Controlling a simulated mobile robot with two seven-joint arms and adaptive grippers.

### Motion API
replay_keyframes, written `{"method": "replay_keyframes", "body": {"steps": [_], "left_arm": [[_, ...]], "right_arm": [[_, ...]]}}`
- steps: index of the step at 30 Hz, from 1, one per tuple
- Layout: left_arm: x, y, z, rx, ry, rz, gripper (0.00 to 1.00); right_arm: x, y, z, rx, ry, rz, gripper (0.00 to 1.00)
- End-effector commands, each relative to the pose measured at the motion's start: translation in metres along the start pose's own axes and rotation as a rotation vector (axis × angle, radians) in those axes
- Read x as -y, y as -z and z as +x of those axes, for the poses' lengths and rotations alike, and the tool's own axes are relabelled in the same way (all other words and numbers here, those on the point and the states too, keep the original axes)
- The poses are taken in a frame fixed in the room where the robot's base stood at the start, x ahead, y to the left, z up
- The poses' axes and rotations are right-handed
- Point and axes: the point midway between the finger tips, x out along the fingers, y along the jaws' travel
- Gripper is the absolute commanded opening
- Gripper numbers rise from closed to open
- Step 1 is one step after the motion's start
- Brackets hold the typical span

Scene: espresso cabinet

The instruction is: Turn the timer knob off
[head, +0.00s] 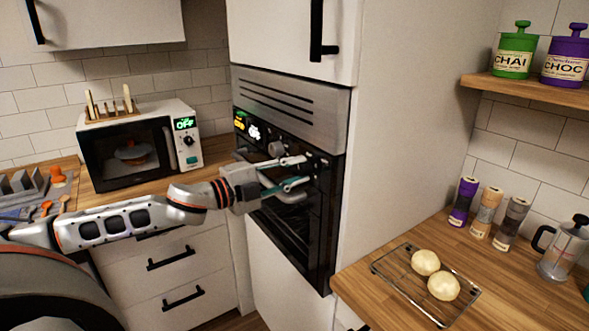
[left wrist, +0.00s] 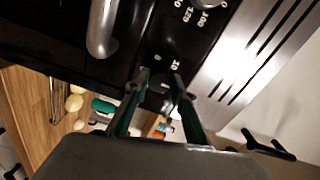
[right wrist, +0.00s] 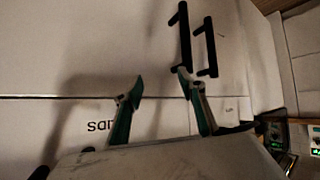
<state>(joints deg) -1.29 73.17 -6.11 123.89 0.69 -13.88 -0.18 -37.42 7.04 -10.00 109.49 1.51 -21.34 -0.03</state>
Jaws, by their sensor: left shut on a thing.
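The built-in oven (head: 292,107) has a black control panel with small dials. My left gripper (head: 300,172) reaches its right part. In the left wrist view, my left gripper (left wrist: 161,80) has its fingertips on both sides of a small dark timer knob (left wrist: 164,86) and is shut on it. Small white numbers sit on the panel above the fingertips. The knob's pointer is too dark to read. My right gripper (right wrist: 160,85) is open and empty in front of a white surface; it is out of the head view.
A microwave (head: 140,150) stands on the left counter. The oven handle (left wrist: 102,28) sits close to the left gripper. A wire rack (head: 400,277) with two buns lies on the right counter. Black handles (right wrist: 185,40) stick out near the right gripper.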

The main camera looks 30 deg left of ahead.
Motion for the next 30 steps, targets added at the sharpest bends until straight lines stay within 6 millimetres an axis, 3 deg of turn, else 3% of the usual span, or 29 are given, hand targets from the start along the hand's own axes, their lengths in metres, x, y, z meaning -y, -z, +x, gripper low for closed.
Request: {"method": "replay_keyframes", "body": {"steps": [10,11,12,13,30], "left_arm": [[0.001,-0.001,0.0001,0.002,0.002,-0.002,0.03],[0.0009,-0.001,0.0001,0.002,0.002,-0.002,0.27],[0.0009,-0.0009,0.0001,0.002,0.002,-0.002,0.37],[0.0009,-0.0009,0.0001,0.002,0.002,-0.001,0.41],[-0.0018,-0.0008,-0.0065,0.001,-0.002,-0.005,0.41]], "right_arm": [[0.0008,0.0013,0.0,-0.002,-0.002,0.007,0.4],[0.0008,0.0015,0.0,-0.002,-0.002,0.007,0.4],[0.0007,0.0016,0.0,-0.002,-0.002,0.007,0.4],[0.0007,0.0016,0.0,-0.003,-0.002,0.007,0.4],[0.0005,0.0005,-0.001,-0.001,0.0,0.002,0.4]]}}
